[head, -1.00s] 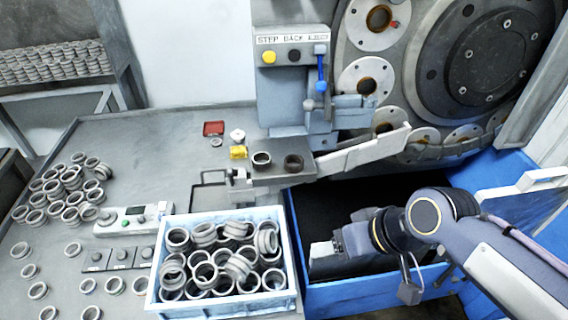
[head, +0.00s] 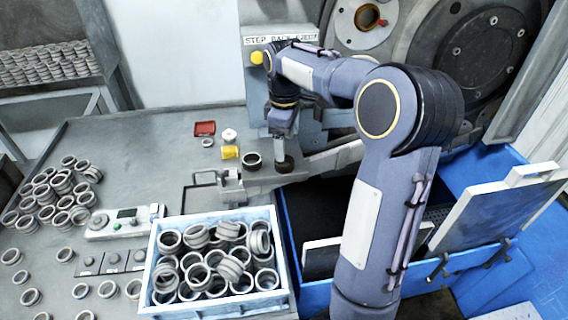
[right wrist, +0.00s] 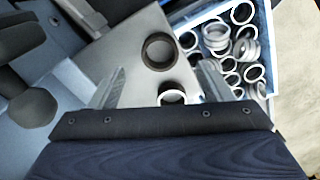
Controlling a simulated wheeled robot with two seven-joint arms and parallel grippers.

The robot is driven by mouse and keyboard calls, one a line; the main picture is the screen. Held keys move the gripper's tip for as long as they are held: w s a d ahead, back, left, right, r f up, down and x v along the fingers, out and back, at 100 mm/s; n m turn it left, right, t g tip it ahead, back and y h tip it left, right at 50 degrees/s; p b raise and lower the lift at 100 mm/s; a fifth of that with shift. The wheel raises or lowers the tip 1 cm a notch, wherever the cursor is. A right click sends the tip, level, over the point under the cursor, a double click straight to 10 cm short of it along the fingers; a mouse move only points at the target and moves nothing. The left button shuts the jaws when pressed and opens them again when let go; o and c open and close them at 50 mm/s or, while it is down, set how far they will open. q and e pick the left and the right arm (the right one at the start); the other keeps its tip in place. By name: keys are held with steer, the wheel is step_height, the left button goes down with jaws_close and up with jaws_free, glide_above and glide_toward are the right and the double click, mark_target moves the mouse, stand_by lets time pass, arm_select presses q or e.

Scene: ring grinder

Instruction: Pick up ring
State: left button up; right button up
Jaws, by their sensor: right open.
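In the right wrist view the open, empty fingers (right wrist: 160,75) stand apart on either side. Contact with either ring cannot be told. My left gripper is out of view.
A white-blue crate (head: 153,290) full of rings stands in front of the ledge. Loose rings (head: 62,185) lie on the table at left. A blue bin (head: 290,235) is at right, behind my arm. The control box (head: 255,90) rises close behind the gripper.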

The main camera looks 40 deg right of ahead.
mark_target(282, 170)
step_height(282, 170, down, 6)
steer(key=shift+r+p, duration=0.2)
steer(key=shift+p, duration=0.2)
steer(key=c, duration=1.1)
steer(key=shift+r, duration=0.1)
